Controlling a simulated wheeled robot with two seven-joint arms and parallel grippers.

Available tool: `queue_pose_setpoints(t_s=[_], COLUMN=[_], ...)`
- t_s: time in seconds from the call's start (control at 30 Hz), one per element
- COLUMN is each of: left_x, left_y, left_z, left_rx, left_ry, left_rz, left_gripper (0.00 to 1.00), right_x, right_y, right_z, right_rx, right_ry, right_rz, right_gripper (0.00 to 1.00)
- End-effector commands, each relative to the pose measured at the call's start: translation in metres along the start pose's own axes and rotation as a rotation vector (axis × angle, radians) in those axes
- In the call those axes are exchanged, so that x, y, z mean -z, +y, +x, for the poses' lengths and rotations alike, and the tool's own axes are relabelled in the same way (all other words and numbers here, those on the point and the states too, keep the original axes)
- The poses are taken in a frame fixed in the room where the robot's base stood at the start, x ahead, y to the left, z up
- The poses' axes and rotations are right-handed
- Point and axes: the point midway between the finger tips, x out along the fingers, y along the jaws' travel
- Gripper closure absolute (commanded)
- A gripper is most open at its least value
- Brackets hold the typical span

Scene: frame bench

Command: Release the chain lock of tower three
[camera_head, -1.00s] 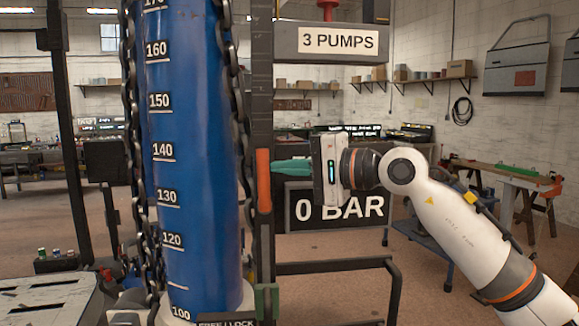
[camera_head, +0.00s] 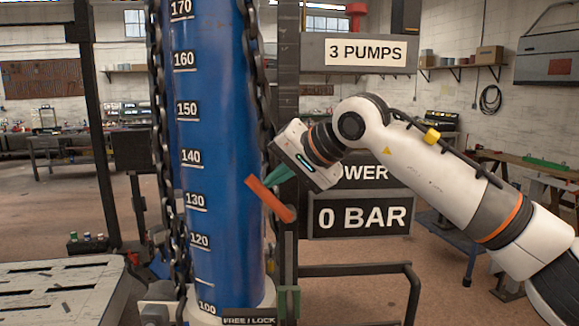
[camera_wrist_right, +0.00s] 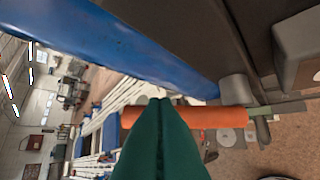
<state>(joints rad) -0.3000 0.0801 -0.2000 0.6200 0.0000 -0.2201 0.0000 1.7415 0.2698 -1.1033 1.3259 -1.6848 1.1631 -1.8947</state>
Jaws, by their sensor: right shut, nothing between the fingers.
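The orange lever (camera_head: 270,199) sits at the right edge of the blue scaled cylinder (camera_head: 232,130). It is tilted, its upper end to the left over the cylinder. Chains run down both sides of the cylinder; the right chain (camera_head: 264,95) passes behind the lever. A FREE / LOCK plate (camera_head: 249,321) is low at the base. My right gripper (camera_head: 268,183) is shut and empty, its green fingertips at the lever's upper right side. In the right wrist view, the fingertips (camera_wrist_right: 158,101) meet the orange lever (camera_wrist_right: 215,117); contact is hard to tell. My left gripper is out of view.
A "0 BAR" display (camera_head: 360,217) and a "3 PUMPS" sign (camera_head: 366,53) stand right of the tower. A dark upright post (camera_head: 288,100) is close beside the lever. A black rail (camera_head: 350,269) is below. A grey slatted surface (camera_head: 60,290) is at lower left.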

Motion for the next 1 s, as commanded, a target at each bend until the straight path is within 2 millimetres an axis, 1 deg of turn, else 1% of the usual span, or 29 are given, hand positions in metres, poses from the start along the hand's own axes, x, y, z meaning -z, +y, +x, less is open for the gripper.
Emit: queue_pose_setpoints(t_s=[0.1, 0.4, 1.0], left_x=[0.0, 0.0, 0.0], left_y=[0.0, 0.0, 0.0], left_z=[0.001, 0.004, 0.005], left_rx=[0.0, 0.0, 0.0], left_ry=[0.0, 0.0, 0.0], left_rz=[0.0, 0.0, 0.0], left_gripper=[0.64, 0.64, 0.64], right_x=[0.004, 0.01, 0.012], right_y=[0.002, 0.005, 0.007], right_z=[0.007, 0.015, 0.017], right_rx=[-0.005, -0.007, -0.009], right_ry=[0.001, 0.001, 0.003], right_rz=[0.005, 0.006, 0.007], right_gripper=[1.0, 1.0, 1.0])
